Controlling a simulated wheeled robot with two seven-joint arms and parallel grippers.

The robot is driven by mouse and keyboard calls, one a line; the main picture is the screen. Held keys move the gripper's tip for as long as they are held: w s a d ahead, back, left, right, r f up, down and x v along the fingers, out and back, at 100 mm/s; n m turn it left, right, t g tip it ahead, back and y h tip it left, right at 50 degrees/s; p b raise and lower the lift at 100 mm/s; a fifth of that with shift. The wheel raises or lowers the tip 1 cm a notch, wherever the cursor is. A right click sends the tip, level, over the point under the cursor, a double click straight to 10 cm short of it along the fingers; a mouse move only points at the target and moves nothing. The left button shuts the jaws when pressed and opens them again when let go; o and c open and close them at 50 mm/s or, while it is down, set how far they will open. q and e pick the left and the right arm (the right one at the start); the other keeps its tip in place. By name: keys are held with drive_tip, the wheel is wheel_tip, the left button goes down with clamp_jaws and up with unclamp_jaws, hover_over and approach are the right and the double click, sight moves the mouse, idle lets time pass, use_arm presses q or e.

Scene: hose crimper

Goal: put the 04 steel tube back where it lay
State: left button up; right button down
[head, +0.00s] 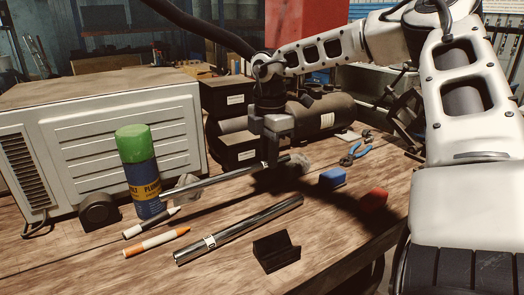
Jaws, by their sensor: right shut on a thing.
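My right gripper (272,160) comes down from above at mid-picture, shut on a slim steel tube (225,178). The label is too small to read, and I see no number on the held tube, so I cannot tell which is 04. My left gripper is not in view.
A can with a green cap (138,170), a white marker (151,223) and an orange-white marker (156,242) are left. A black holder (276,252), blue block (333,177) and red block (374,199) are right. A vented metal box (110,135) stands behind.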

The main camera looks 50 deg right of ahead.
sight(270, 194)
drive_tip(key=shift+s, duration=0.1)
drive_tip(key=shift+d, duration=0.15)
drive_tip(key=shift+d+f+b, duration=0.15)
drive_tip(key=shift+b, duration=0.15)
drive_tip(key=shift+f+b, duration=1)
drive_tip(key=shift+f, duration=0.1)
drive_tip(key=shift+f+b, duration=0.9)
drive_tip(key=shift+f, duration=0.05)
drive_tip(key=shift+f+b, duration=1.2)
drive_tip(key=shift+f, duration=0.2)
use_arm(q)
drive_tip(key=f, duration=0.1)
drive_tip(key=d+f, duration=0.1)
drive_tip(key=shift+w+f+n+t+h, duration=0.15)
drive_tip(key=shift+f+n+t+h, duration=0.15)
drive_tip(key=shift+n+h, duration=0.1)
use_arm(e)
drive_tip(key=shift+f, duration=0.15)
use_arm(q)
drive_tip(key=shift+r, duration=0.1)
